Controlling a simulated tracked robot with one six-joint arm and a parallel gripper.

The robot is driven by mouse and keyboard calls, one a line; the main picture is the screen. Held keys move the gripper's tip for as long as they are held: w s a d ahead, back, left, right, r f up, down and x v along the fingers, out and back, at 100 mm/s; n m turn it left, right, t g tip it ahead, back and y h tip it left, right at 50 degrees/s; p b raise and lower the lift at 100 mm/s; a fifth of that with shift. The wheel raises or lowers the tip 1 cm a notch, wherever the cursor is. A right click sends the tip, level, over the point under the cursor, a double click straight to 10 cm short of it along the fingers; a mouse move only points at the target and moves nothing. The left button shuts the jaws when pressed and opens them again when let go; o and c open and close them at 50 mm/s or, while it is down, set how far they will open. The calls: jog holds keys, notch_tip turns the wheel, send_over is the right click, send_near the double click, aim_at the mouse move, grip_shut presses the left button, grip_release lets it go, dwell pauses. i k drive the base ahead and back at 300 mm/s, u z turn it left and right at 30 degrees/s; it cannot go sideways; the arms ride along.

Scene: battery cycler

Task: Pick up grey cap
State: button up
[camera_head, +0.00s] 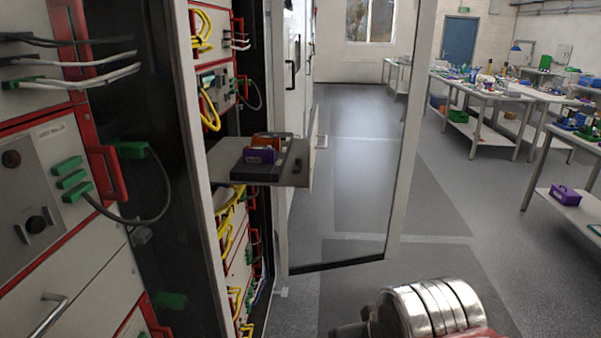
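I cannot make out a grey cap with certainty. A pulled-out shelf (222,160) juts from the open cabinet. On it are a dark tray (243,173), a purple block (260,156) and an orange piece (266,139). A small dark item (298,165) lies near the shelf's right edge, too small to identify. A silver ringed part of my arm shows at the bottom, right of centre, well below the shelf and to its right. My gripper's fingers are not in view.
An open glass door (350,180) with a pale frame stands right of the shelf. Instrument racks (45,180) with cables and red handles fill the left. Cluttered workbenches (480,88) stand at the right. The grey floor (450,275) between is clear.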

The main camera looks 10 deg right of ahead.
aim_at(297, 168)
jog(key=u, duration=0.05)
jog(key=k, duration=0.65)
jog(key=z, duration=1.45)
jog(key=i, duration=2.9)
